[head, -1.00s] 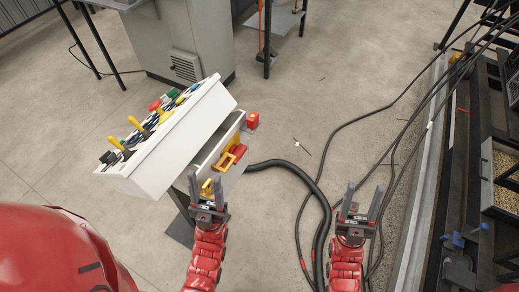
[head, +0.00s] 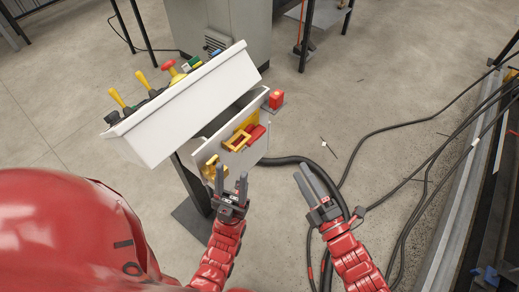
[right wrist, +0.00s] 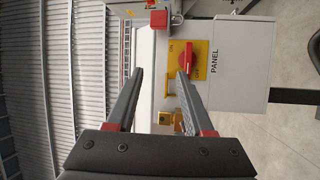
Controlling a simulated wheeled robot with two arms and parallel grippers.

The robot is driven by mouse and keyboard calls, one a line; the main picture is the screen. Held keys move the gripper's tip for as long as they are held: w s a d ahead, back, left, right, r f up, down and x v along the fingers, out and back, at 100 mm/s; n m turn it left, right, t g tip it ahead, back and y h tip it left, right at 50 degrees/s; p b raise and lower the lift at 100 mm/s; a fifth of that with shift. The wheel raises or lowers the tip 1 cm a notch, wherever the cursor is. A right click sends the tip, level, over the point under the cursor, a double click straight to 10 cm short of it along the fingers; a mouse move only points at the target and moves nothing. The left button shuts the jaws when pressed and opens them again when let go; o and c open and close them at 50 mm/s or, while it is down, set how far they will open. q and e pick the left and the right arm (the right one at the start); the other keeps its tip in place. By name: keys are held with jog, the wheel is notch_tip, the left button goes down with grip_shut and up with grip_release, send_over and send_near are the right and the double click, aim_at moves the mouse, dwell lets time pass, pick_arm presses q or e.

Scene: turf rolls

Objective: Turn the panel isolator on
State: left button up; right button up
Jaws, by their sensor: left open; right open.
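The panel isolator is a red handle (right wrist: 186,62) on a yellow plate (right wrist: 201,48) marked ON and OFF, on a pale box face lettered PANEL. My left gripper (head: 232,176) is open and empty, just below the box.
A red block (head: 276,98) sticks out beside the box, and a brass-coloured fitting (head: 209,168) sits at its lower left. Levers and buttons top the console. Black cables (head: 400,140) run over the floor at right. A grey cabinet (head: 220,35) stands behind.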

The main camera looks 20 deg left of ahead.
notch_tip(320, 180, down, 4)
jog(key=s+a+n+g, duration=0.2)
send_near(257, 139)
jog(key=x, duration=0.9)
jog(key=shift+f, duration=0.1)
grip_shut()
jog(key=shift+h, duration=0.3)
